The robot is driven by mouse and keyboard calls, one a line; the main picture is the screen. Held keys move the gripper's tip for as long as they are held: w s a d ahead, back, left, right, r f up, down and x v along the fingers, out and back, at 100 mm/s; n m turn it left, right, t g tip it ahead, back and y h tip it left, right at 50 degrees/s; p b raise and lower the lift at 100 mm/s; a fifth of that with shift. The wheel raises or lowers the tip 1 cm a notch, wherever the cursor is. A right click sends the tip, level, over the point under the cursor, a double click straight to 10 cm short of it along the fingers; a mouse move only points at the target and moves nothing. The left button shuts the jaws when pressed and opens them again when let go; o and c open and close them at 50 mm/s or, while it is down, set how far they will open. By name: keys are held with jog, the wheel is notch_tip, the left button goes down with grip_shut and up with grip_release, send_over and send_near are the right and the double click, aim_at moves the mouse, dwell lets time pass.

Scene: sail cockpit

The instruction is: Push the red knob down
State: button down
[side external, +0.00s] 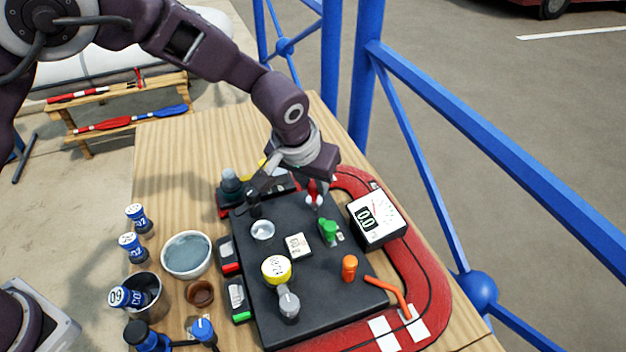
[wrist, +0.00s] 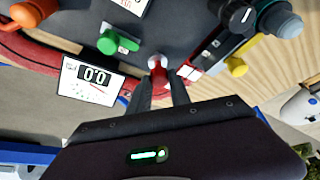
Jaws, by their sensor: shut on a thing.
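The red knob (side external: 313,190) stands near the far right edge of the black panel (side external: 262,304). It also shows in the wrist view (wrist: 157,63), between my two fingertips. My gripper (side external: 318,184) is at the knob from above, and in the wrist view (wrist: 160,80) its fingers are shut around the knob. Part of the knob is hidden by the fingers.
A green knob (side external: 328,229) stands close in front of the red one. A white meter (side external: 377,218) reading 0.0 is to the right. An orange knob (side external: 349,267), a yellow knob (side external: 276,268) and a grey knob (side external: 289,304) stand nearer. Blue railing (side external: 520,180) runs along the right.

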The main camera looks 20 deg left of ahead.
aim_at(312, 188)
dwell(0.8)
jog(key=shift+f, duration=1.25)
jog(key=c, duration=1.2)
grip_release()
jog(key=shift+r, duration=0.1)
jog(key=v, duration=0.6)
jog(key=shift+s+r, duration=0.2)
jog(key=shift+r, duration=0.25)
